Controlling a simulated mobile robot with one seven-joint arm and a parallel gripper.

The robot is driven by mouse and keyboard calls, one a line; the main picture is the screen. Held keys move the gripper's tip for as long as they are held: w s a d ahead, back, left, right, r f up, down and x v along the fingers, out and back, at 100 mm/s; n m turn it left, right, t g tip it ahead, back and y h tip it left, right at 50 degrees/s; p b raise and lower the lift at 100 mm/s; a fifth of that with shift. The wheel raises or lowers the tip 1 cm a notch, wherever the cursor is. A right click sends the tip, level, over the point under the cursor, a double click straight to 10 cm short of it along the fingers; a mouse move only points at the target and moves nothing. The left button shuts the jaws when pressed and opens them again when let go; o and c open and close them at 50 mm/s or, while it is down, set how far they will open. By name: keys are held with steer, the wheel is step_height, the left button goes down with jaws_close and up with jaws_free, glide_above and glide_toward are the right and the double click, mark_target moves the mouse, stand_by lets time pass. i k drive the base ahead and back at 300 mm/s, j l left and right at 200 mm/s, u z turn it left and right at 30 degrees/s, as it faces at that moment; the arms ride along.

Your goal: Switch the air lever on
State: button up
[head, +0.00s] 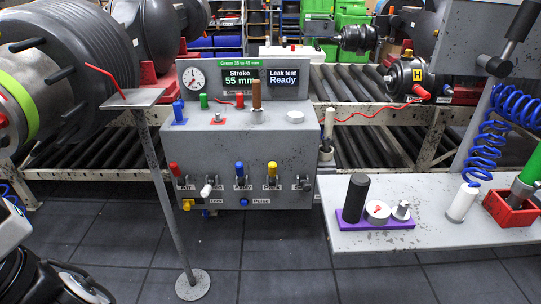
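A grey control box (240,145) stands in the middle, with a row of small levers on its front. From left they are a red lever (175,169), a white lever (207,189), a blue lever (239,168), a yellow lever (272,169) and a dark lever (306,183). The red, blue and yellow handles point up; the white one hangs lower. Their small labels are too blurred to tell which is the air lever. A screen (240,77) reads "Stroke 55 mm", and another (284,77) reads "Leak test Ready". My gripper is not in view.
A thin stand (165,190) with a small plate rises left of the box. A grey bench (430,235) at right holds a purple tray (350,221) and a red holder (505,212). A roller conveyor (355,110) runs behind.

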mark_target(175, 170)
steer(key=u, duration=0.2)
steer(key=i+j, duration=0.15)
steer(key=j, duration=0.25)
steer(key=i+j, duration=0.1)
steer(key=j, duration=0.3)
steer(key=i+j, duration=0.15)
steer(key=j, duration=0.25)
steer(key=i+j, duration=0.15)
steer(key=j, duration=0.25)
steer(key=i+j+z, duration=0.1)
steer(key=j, duration=0.25)
steer(key=i+j, duration=0.15)
steer(key=j, duration=0.25)
steer(key=i+j, duration=0.1)
steer(key=j, duration=0.35)
steer(key=i+j, duration=0.1)
steer(key=j, duration=0.3)
steer(key=i+l, duration=0.15)
steer(key=l, duration=0.15)
steer(key=i+l, duration=0.15)
steer(key=l, duration=0.2)
steer(key=i+l, duration=0.1)
steer(key=l, duration=0.2)
steer(key=i+l, duration=0.15)
steer(key=l, duration=0.2)
